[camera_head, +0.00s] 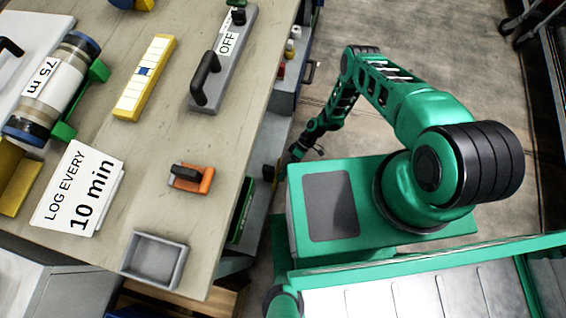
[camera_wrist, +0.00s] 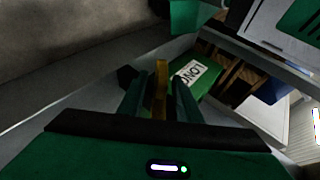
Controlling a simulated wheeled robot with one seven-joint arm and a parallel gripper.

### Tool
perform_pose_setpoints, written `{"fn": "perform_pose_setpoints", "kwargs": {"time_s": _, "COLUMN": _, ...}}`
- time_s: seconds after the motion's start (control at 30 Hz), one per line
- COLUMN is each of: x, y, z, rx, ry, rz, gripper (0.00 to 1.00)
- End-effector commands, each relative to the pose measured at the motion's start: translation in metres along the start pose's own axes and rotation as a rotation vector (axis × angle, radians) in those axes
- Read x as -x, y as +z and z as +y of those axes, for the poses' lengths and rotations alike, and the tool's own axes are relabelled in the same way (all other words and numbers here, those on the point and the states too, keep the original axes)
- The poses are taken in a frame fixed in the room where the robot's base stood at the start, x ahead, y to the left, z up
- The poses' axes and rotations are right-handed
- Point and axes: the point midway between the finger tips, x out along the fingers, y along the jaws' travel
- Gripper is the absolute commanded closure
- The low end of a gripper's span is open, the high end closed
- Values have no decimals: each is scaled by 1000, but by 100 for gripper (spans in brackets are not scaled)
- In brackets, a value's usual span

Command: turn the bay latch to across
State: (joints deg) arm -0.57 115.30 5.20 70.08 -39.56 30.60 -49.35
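A narrow yellow bar (camera_wrist: 160,82), which may be the bay latch's handle, stands upright in the wrist view between the two fingers of my gripper (camera_wrist: 160,100). A gap shows on each side of it, so the fingers look open around it and not closed on it. Whether it points along or across its bay I cannot tell. In the head view my gripper (camera_head: 304,150) is small and dark, low beside the bench's right side. No latch can be made out there.
A green block with a white label (camera_wrist: 188,74) lies right of the fingers. The bench (camera_head: 140,150) carries a grey tray (camera_head: 155,258), an orange block with a black handle (camera_head: 192,179), an OFF-labelled panel (camera_head: 225,60) and a log sign (camera_head: 78,190). Bare floor (camera_head: 440,60) lies beyond my arm.

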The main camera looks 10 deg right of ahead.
Motion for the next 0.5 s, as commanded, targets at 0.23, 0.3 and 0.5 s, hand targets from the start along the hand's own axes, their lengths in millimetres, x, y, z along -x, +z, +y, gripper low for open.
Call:
{"fn": "perform_pose_setpoints", "kwargs": {"time_s": 0.23, "x": 33, "y": 0, "z": 1, "rx": -1, "ry": 3, "rz": 1, "gripper": 69}}
{"fn": "perform_pose_setpoints", "kwargs": {"time_s": 0.3, "x": 47, "y": -1, "z": 2, "rx": -1, "ry": 3, "rz": 1, "gripper": 69}}
{"fn": "perform_pose_setpoints", "kwargs": {"time_s": 0.5, "x": 83, "y": 0, "z": 2, "rx": -1, "ry": 3, "rz": 1, "gripper": 69}}
